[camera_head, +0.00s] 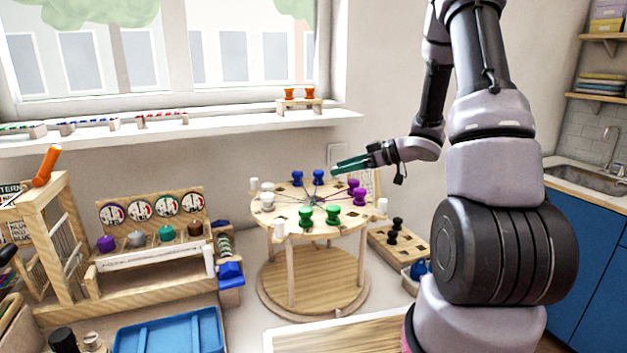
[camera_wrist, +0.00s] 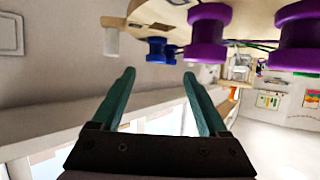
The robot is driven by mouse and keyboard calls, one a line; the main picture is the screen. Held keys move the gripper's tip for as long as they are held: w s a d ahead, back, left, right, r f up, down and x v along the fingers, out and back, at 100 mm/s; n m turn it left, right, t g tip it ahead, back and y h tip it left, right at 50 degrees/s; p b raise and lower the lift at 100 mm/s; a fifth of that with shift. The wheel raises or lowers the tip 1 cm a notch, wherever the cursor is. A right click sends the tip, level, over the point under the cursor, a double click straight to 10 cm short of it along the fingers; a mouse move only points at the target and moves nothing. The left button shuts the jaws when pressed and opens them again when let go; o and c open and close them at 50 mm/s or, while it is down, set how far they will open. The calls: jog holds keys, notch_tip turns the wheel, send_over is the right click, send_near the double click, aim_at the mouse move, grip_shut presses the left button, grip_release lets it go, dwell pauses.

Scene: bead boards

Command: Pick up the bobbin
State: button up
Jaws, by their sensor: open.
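Several bobbin-shaped pieces stand on a round wooden table (camera_head: 285,208). In the head view, they include two blue bobbins (camera_head: 318,177), two purple bobbins (camera_head: 359,195), two green bobbins (camera_head: 332,215) and white ones (camera_head: 267,201). Which one the task means cannot be told. My gripper (camera_head: 336,168) is open and empty at the table's far right edge, above the purple and blue bobbins. In the wrist view, my gripper (camera_wrist: 160,75) has its green fingers spread. Two purple bobbins (camera_wrist: 208,33) and a blue bobbin (camera_wrist: 160,50) show beyond the fingers, near the top.
White pegs (camera_head: 382,206) stand around the table's rim. A wooden stand with colored discs (camera_head: 168,208) and a frame with an orange handle (camera_head: 46,165) are at left. A board with black bobbins (camera_head: 395,229) is at right. A blue tray (camera_head: 168,335) lies in front.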

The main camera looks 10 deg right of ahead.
aim_at(322, 172)
jog(key=x, duration=0.8)
jog(key=shift+w, duration=0.4)
grip_shut()
